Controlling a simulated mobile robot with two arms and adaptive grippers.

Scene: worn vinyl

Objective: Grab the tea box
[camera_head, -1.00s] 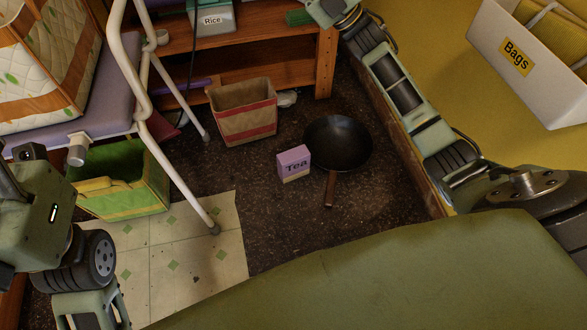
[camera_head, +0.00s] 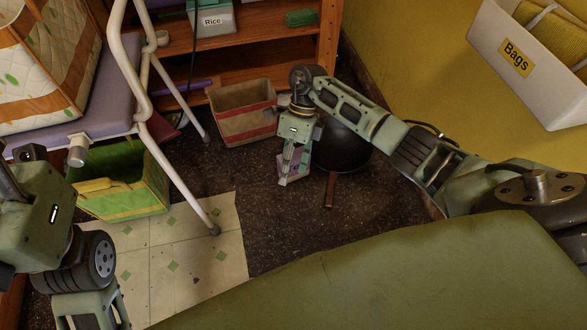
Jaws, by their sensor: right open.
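The small purple tea box (camera_head: 303,165) stands on the dark speckled floor, just left of the black pan. My right gripper (camera_head: 287,172) hangs in front of it, pointing down, and hides most of the box and its label. The right gripper is open; I cannot tell whether its fingers touch the box or are just above it. My left arm shows at the left edge, but its gripper is not in view.
The black pan (camera_head: 345,148) lies close right of the box, its handle towards me. A brown paper bin (camera_head: 243,112) stands behind left. A green bag (camera_head: 120,180), white chair legs (camera_head: 180,170) and a wooden shelf (camera_head: 328,50) surround the floor. Floor in front is clear.

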